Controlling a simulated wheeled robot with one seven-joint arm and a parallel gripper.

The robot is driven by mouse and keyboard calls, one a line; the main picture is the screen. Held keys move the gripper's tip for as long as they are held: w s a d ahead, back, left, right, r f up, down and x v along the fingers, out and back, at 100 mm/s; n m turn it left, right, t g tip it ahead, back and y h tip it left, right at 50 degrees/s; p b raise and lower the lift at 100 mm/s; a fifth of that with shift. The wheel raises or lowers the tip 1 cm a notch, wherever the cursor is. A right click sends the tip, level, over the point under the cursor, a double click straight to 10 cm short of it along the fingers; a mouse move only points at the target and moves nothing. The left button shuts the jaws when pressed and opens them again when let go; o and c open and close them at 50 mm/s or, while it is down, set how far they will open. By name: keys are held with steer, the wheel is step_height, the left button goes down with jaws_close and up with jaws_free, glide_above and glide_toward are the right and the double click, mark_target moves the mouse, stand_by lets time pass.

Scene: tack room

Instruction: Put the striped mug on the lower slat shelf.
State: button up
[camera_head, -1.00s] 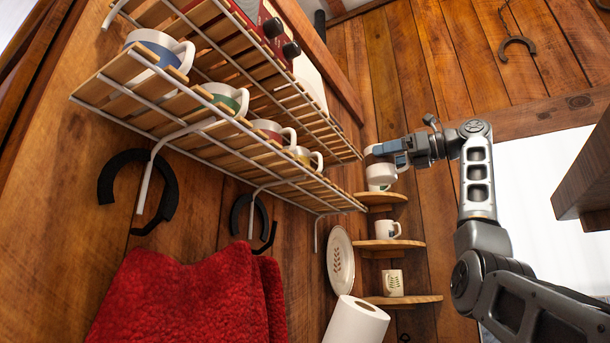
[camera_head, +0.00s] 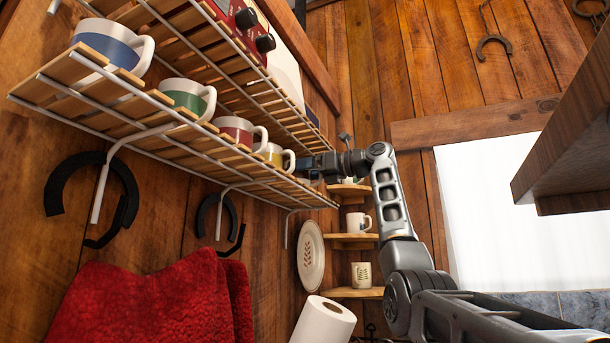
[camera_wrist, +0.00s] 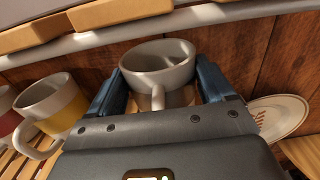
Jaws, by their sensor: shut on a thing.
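My gripper (camera_head: 312,163) is at the far right end of the lower slat shelf (camera_head: 55,70). In the wrist view its blue fingers (camera_wrist: 162,82) are shut on a pale grey-white mug (camera_wrist: 158,62), one on each side. In the head view the held mug is hidden behind the yellow-banded mug and my gripper. I cannot tell whether it touches the slats.
On the lower shelf stand a yellow-banded mug (camera_head: 273,155), a red mug (camera_head: 236,131), a green mug (camera_head: 187,97) and a blue mug (camera_head: 110,46). The upper slat shelf (camera_wrist: 118,10) runs close above. A plate (camera_head: 311,255) and small corner shelves (camera_head: 352,241) are below right.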

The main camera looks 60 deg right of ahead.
steer(key=shift+f, duration=0.8)
steer(key=shift+f, duration=0.1)
steer(key=o, duration=1.1)
steer(key=shift+s, duration=0.15)
steer(key=s+b, duration=0.1)
steer(key=s, duration=0.3)
steer(key=s+b, duration=0.1)
steer(key=s, duration=0.3)
steer(key=s+b, duration=0.1)
steer(key=s, duration=0.2)
steer(key=shift+s+d, duration=0.4)
